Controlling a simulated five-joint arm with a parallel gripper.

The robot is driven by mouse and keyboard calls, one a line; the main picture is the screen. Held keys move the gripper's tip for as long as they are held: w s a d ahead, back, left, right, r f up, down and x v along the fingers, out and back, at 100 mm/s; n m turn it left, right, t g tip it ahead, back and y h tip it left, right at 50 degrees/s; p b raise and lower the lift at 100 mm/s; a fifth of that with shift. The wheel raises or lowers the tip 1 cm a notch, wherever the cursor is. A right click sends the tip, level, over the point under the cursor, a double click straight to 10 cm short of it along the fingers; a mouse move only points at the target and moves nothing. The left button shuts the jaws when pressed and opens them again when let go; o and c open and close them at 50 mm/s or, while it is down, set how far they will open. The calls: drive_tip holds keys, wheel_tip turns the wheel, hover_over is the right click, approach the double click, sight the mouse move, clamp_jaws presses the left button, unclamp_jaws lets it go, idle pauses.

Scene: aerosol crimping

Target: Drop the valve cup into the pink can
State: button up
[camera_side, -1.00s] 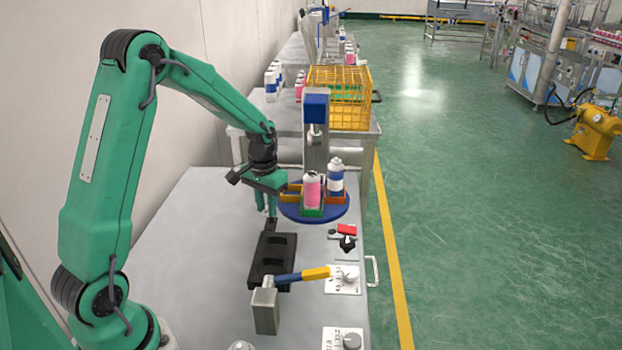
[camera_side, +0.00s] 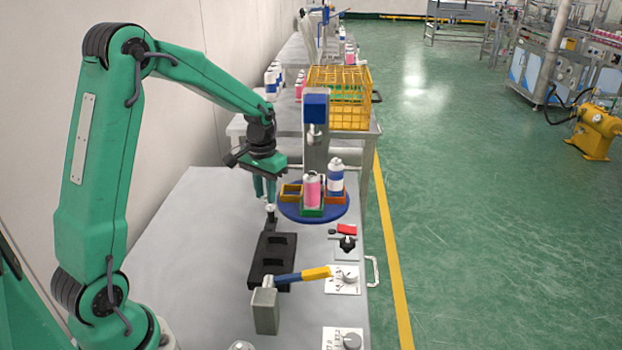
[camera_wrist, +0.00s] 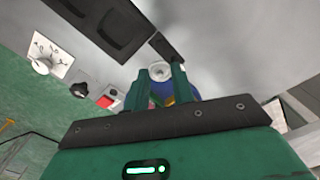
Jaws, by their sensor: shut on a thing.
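The small pale valve cup (camera_side: 270,209) is at the fingertips, above the dark strip behind the black fixture. In the wrist view the round, light-grey valve cup (camera_wrist: 160,70) sits between the ends of my gripper's two green fingers (camera_wrist: 161,78). My gripper is shut on it. The pink can's top opening is too small to make out.
A blue-and-white can (camera_side: 336,178) stands in an orange holder beside the pink can. A yellow holder (camera_side: 290,192) on the left is empty. A grey column with a blue head (camera_side: 315,108) rises behind the cans. The black fixture (camera_side: 272,258) and a yellow-tipped lever (camera_side: 315,273) stand in front.

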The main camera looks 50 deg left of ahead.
wheel_tip(320, 180, up, 13)
drive_tip(key=w+d, duration=0.3)
drive_tip(key=w, duration=1)
drive_tip(key=shift+s+f, duration=0.15)
drive_tip(key=shift+f, duration=1.1)
drive_tip(key=shift+s+f, duration=0.1)
drive_tip(key=shift+f, duration=1.1)
drive_tip(key=shift+f, duration=0.3)
drive_tip(key=shift+f, duration=1.3)
drive_tip(key=shift+f, duration=0.15)
drive_tip(key=o, duration=0.8)
